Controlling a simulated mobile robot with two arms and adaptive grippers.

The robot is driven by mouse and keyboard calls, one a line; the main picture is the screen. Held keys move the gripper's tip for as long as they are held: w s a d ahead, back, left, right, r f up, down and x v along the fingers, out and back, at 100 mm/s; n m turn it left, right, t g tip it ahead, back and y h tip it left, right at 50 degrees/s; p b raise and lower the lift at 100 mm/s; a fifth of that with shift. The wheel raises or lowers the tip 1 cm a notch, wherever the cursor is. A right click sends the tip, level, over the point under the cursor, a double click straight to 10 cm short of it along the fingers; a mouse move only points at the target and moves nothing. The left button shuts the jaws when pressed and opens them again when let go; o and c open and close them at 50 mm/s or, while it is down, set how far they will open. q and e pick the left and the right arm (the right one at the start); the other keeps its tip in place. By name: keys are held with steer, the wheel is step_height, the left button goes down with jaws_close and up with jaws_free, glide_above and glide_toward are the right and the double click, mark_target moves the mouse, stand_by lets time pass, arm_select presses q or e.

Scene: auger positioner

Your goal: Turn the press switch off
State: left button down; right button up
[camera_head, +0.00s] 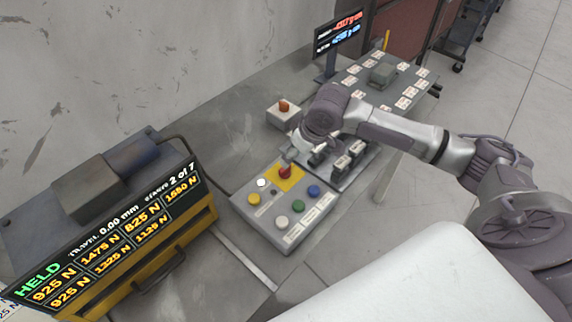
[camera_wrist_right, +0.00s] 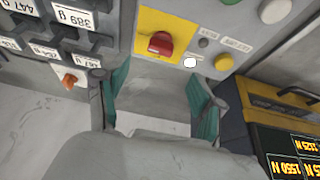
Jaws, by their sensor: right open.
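A grey control box (camera_head: 245,208) stands on the bench in the head view. It carries a red knob (camera_head: 285,172) on a yellow plate, which also shows in the right wrist view (camera_wrist_right: 160,44). The labels are too small to tell which control is the press switch. My right gripper (camera_head: 291,156) is just above and behind the red knob. In the right wrist view my right gripper (camera_wrist_right: 158,92) has its teal-padded fingers apart, with nothing between them. The red knob lies beyond the fingertips, with no visible contact. My left gripper is not in view.
White (camera_head: 261,183), yellow (camera_head: 254,199), green (camera_head: 298,207) and blue (camera_head: 313,191) buttons sit close by on the box. A small box with an orange switch (camera_head: 284,106) stands behind. The press unit (camera_head: 165,265), with its "HELD" display, is at left. Labelled weights (camera_head: 348,158) stand at right.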

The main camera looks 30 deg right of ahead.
steer(key=x, duration=0.8)
steer(key=shift+w+f+p, duration=0.15)
steer(key=shift+f+p, duration=0.15)
steer(key=shift+f, duration=0.05)
steer(key=c, duration=1.1)
steer(key=shift+c, duration=0.2)
